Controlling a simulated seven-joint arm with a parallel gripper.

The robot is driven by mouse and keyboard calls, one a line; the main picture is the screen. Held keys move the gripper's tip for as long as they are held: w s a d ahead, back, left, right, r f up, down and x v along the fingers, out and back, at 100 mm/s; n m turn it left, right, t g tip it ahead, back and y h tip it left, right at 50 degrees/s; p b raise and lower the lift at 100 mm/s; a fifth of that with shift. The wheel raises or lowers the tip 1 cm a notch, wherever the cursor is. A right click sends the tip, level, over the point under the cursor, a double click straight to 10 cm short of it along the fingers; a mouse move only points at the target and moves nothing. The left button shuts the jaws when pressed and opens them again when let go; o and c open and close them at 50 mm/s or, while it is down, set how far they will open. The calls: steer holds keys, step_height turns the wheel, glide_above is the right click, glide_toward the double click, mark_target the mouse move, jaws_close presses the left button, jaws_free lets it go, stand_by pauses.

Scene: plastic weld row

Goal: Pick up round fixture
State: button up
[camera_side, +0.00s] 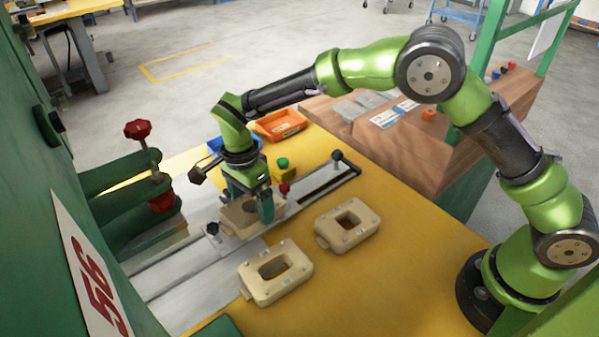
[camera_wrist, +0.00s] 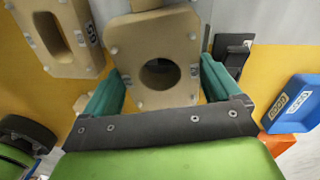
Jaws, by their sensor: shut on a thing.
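The round fixture is a tan block with a round hole. In the wrist view the round fixture (camera_wrist: 148,38) sits between the two teal fingers of my gripper (camera_wrist: 161,74), one finger along each side. In the side view the round fixture (camera_side: 236,222) is at the grey metal rail area, partly hidden by my gripper (camera_side: 248,205). My gripper is shut on it. I cannot tell whether the fixture is lifted or still touching the surface below.
Two other tan fixtures lie on the yellow table: one with an oblong hole (camera_side: 290,290) and one with a squarish hole (camera_side: 362,234). A red-knobbed green clamp (camera_side: 138,130) stands left. Blue (camera_side: 216,143) and orange (camera_side: 281,125) bins are behind.

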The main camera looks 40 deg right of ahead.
step_height(320, 180, up, 15)
stand_by(1.0)
steer(key=s+d+n, duration=0.1)
steer(key=s+d, duration=0.1)
steer(key=d, duration=1.9)
steer(key=s+d+f+n+t, duration=0.2)
steer(key=s+d+f+n, duration=0.75)
steer(key=s+n, duration=0.4)
steer(key=shift+w+f+n, duration=0.3)
steer(key=shift+f+n, duration=0.05)
steer(key=shift+f, duration=0.95)
steer(key=shift+w+f+n, duration=0.3)
steer(key=shift+f+n, duration=0.05)
steer(key=shift+f, duration=1)
steer(key=shift+w+f+n, duration=0.3)
steer(key=shift+f+n, duration=0.05)
steer(key=shift+f, duration=0.95)
